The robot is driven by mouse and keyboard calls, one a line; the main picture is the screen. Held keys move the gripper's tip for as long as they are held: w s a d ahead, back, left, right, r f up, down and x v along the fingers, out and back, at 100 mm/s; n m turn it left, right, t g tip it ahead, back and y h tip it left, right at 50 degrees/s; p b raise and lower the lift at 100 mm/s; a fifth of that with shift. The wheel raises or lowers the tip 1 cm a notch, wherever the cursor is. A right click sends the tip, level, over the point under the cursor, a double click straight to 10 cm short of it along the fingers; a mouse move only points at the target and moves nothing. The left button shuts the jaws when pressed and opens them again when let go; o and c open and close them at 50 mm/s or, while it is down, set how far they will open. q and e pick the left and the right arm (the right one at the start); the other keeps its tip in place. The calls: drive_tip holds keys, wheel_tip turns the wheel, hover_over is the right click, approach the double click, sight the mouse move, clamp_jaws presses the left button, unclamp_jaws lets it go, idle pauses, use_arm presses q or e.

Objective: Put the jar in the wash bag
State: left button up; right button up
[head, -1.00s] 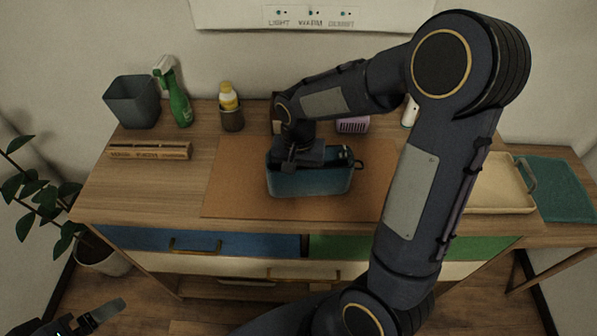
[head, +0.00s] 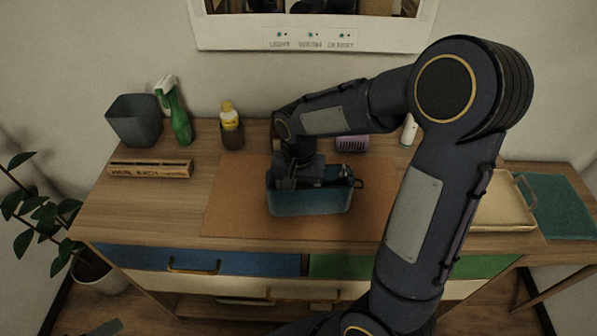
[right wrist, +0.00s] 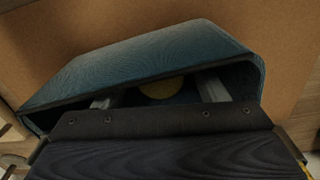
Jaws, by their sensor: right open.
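The teal wash bag (head: 310,202) stands open on the brown mat in the middle of the counter; it also shows in the right wrist view (right wrist: 150,62). My right gripper (head: 297,182) reaches down into the bag's mouth. In the right wrist view its two grey fingers (right wrist: 158,94) are apart inside the opening. A round yellow top (right wrist: 162,88), apparently the jar's lid, lies between and below them inside the bag. The rest of the jar is hidden. Only a grey tip of my left gripper (head: 104,328) shows at the bottom left edge.
A grey bin (head: 134,122), green spray bottle (head: 180,120) and yellow-capped bottle in a brown cup (head: 231,135) stand at the back left. A beige tray (head: 500,212) and teal towel (head: 555,206) are right. The mat (head: 228,205) is clear around the bag.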

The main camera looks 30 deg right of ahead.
wheel_tip(320, 180, up, 10)
drive_tip(key=s+a+n+t+y, duration=0.2)
drive_tip(key=s+n, duration=0.1)
drive_tip(key=s, duration=0.5)
drive_tip(key=s+a+n+t+y, duration=0.1)
drive_tip(key=s+a+n+t, duration=0.1)
drive_tip(key=s, duration=0.7)
drive_tip(key=shift+r+n+t+y, duration=0.2)
drive_tip(key=shift+n+t+y, duration=0.2)
drive_tip(key=shift+t, duration=0.4)
drive_tip(key=shift+c, duration=0.4)
